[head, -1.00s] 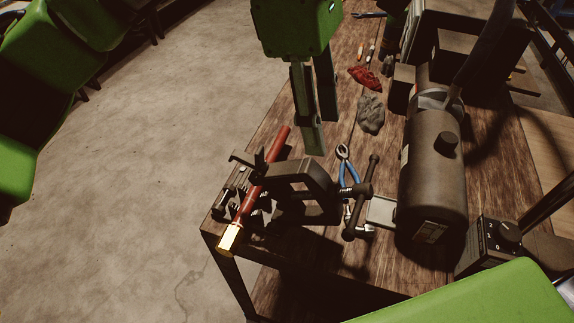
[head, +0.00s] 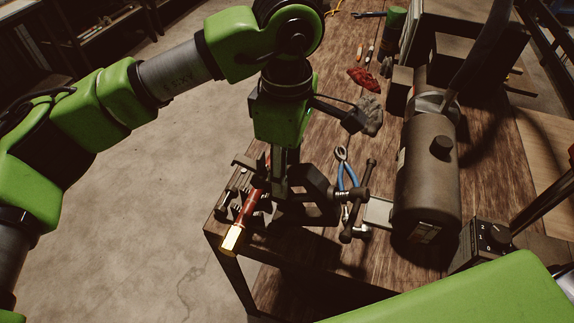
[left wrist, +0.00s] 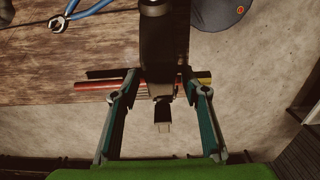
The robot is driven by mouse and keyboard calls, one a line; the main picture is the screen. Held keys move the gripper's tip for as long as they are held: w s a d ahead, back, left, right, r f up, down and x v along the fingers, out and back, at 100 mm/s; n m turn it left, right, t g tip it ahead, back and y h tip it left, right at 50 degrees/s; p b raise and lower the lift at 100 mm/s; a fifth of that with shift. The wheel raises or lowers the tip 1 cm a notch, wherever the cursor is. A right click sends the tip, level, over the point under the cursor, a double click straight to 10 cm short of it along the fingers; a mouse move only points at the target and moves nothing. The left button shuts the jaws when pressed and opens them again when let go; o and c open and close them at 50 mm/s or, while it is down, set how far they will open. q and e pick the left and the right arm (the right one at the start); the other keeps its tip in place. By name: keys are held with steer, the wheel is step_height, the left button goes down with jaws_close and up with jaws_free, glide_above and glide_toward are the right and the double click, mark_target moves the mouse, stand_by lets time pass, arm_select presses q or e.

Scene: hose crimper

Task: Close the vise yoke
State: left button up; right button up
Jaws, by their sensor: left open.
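The dark vise yoke (head: 318,207) stands tilted over the vise at the near left corner of the bench, its T-handle screw (head: 357,205) pointing right. A red tube (head: 248,207) with a brass end (head: 232,240) lies across the vise. My left gripper (head: 280,190) is over the yoke and hides part of it. In the left wrist view my left gripper (left wrist: 160,88) is open, with its fingers on either side of the dark yoke (left wrist: 163,40). The red tube (left wrist: 95,86) passes behind the fingers there. I cannot tell whether a finger touches the yoke. My right gripper is out of view.
Blue-handled pliers (head: 346,170) lie just behind the T-handle. A large dark motor (head: 428,185) stands to the right, with a control box (head: 488,240) beside it. A red rag (head: 362,79) and a grey rag (head: 370,117) lie farther back.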

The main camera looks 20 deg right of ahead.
mark_target(247, 161)
arm_select(q)
steer(key=shift+f, duration=0.5)
steer(key=shift+c, duration=0.4)
jaws_close()
steer(key=shift+w+a+h+b, duration=0.3)
steer(key=shift+a+b, duration=0.15)
steer(key=shift+b, duration=0.4)
steer(key=w+a+g+h+b, duration=0.1)
steer(key=b, duration=0.1)
steer(key=w+a+h+b, duration=0.1)
steer(key=a+b, duration=0.1)
steer(key=w+a+f+g+h+b, duration=0.1)
steer(key=b, duration=0.1)
steer(key=shift+w+a+g, duration=0.1)
steer(key=shift+a+g, duration=0.2)
steer(key=shift+a, duration=0.05)
steer(key=shift+w+a+f+g+h+b, duration=0.25)
steer(key=shift+w+a+g+h+b, duration=0.15)
steer(key=shift+a+h+b, duration=0.3)
steer(key=shift+w+a+f+g+h+b, duration=0.25)
steer(key=shift+w+a+h+b, duration=0.3)
steer(key=shift+b, duration=0.35)
steer(key=shift+s+a, duration=0.1)
